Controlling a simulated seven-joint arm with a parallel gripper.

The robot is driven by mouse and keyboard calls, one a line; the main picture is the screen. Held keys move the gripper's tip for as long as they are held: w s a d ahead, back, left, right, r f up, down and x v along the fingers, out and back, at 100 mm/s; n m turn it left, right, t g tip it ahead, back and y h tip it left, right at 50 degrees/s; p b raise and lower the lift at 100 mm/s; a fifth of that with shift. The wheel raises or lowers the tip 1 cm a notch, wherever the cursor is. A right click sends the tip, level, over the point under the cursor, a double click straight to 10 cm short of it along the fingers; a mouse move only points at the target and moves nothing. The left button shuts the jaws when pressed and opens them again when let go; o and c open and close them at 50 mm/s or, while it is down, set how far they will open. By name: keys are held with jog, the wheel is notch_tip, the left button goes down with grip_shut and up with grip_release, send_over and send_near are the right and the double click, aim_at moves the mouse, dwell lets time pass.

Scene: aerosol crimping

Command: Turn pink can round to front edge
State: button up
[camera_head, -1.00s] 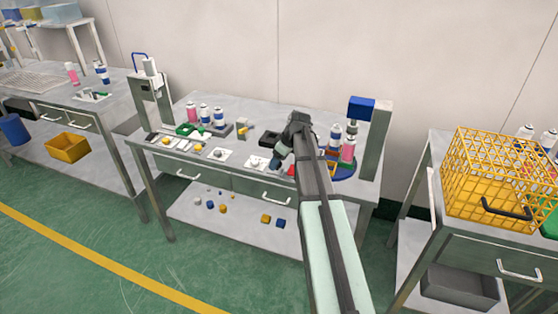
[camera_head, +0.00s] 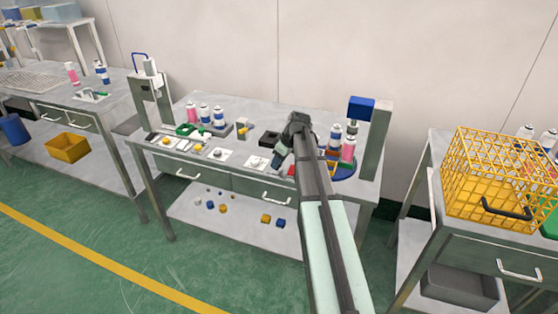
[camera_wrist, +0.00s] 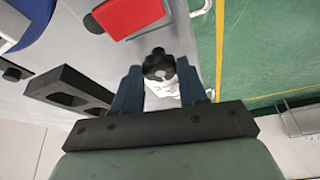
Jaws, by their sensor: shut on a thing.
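A pink can (camera_head: 348,151) stands upright on the blue turntable (camera_head: 346,174) at the right end of the middle bench. Cans with blue bands (camera_head: 336,134) stand behind it. My gripper (camera_head: 277,165) is low over the bench, left of the turntable, with my arm hiding part of the turntable. In the wrist view, the blue fingers of my gripper (camera_wrist: 158,76) are closed around a black lobed knob (camera_wrist: 158,63). The blue turntable (camera_wrist: 18,18) shows at the top left there. The pink can is not in the wrist view.
A red block (camera_wrist: 130,14) lies near the fingers in the wrist view, with a dark slotted block (camera_wrist: 68,88) to the left. A blue-topped press (camera_head: 361,108) stands behind the turntable. Another pink can (camera_head: 192,113) stands on the bench's left side.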

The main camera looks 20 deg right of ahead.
jog(key=m, duration=0.1)
jog(key=m+h, duration=0.1)
jog(key=m, duration=0.1)
jog(key=m+t, duration=0.1)
jog(key=shift+s+a+m+h, duration=0.1)
jog(key=shift+a+m+h, duration=0.15)
jog(key=shift+m+h, duration=0.05)
jog(key=m+h, duration=0.1)
jog(key=m, duration=0.3)
jog(key=shift+a+m+h, duration=0.2)
jog(key=shift+m+h, duration=0.1)
jog(key=shift+h, duration=0.1)
jog(key=m, duration=0.2)
jog(key=m+h, duration=0.1)
jog(key=m, duration=0.1)
jog(key=shift+a+m+g+h, duration=0.15)
jog(key=shift+m+g+h, duration=0.15)
jog(key=shift+g, duration=0.1)
jog(key=shift+w+a+m+g+h, duration=0.15)
jog(key=shift+m+g+h, duration=0.15)
jog(key=shift+m, duration=0.7)
jog(key=shift+w+d+m+g+h, duration=0.1)
jog(key=shift+m+g+h, duration=0.2)
jog(key=shift+m, duration=0.7)
jog(key=o, duration=1.1)
jog(key=shift+a, duration=0.1)
jog(key=shift+c, duration=0.2)
